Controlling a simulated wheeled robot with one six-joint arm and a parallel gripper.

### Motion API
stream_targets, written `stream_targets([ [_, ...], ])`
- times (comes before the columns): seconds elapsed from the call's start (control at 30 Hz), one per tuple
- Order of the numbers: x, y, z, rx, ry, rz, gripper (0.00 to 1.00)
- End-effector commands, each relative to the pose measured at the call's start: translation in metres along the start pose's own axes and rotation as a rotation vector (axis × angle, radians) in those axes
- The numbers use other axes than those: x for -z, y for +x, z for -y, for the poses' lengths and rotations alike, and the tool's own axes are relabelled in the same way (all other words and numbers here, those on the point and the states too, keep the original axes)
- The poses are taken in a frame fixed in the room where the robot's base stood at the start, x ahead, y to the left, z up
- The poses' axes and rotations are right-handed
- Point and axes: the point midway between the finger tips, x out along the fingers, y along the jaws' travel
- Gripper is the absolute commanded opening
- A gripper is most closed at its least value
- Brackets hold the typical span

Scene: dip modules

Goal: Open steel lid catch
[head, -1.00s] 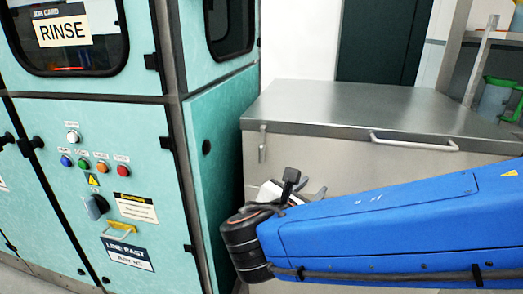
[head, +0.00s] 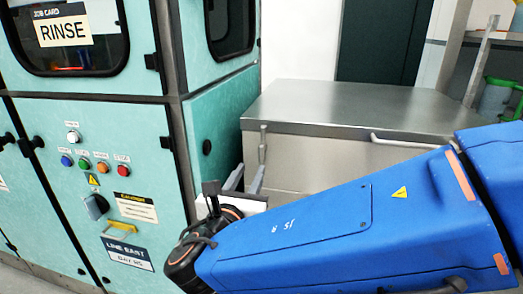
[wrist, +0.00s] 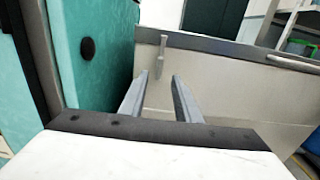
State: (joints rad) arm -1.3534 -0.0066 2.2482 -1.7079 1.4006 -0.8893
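The steel lid catch (head: 263,143) is a small upright metal tab at the left of the steel chest's front, just under the lid edge. It also shows in the wrist view (wrist: 161,52), hanging from the rim. The chest's steel lid (head: 350,108) lies flat and shut. My gripper (head: 248,180) is just below and left of the catch in the head view. In the wrist view my gripper (wrist: 160,85) has its two fingers apart with nothing between them, and the catch appears beyond and above the fingertips. The fingers look apart from it.
A teal cabinet (head: 215,120) stands close on the left, with a black round knob (wrist: 87,48) on its side. A bar handle (head: 415,140) runs along the chest's front to the right. A shelf with a green container (head: 497,98) is at the far right.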

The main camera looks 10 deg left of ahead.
Motion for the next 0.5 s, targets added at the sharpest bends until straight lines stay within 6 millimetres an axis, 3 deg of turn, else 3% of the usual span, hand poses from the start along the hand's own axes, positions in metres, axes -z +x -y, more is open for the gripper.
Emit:
stream_targets([
  [0.5, 0.000, 0.076, 0.001, 0.004, 0.001, -0.001, 0.30],
])
